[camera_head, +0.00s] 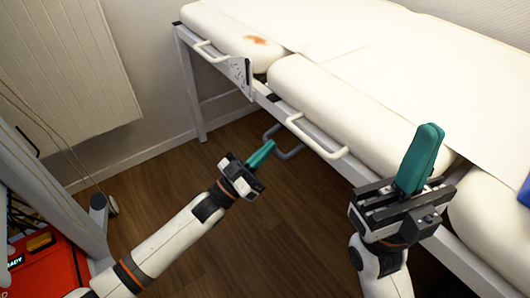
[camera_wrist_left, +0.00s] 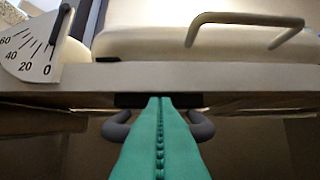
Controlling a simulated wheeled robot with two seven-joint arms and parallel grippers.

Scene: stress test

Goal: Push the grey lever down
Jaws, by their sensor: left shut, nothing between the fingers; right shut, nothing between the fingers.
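The grey lever (camera_head: 292,154) is a bent handle under the near edge of the bed in the head view. In the left wrist view its rounded grey sides (camera_wrist_left: 201,126) show on both sides of my fingers, and its middle is hidden behind them. My left gripper (camera_head: 270,146) is shut and empty, with its teal fingertips at the lever; I cannot tell whether they touch it. The teal fingers also show in the left wrist view (camera_wrist_left: 160,100), pointing at the bed frame. My right gripper (camera_head: 431,128) is shut and empty, with its teal fingers pointing up beside the bed edge.
The white padded bed (camera_head: 340,85) has a pale frame with a white rail handle (camera_head: 318,141) above the lever. An angle scale plate (camera_head: 240,72) is fixed to the frame. A red case (camera_head: 45,275) stands at lower left. The wooden floor (camera_head: 270,235) between my arms is clear.

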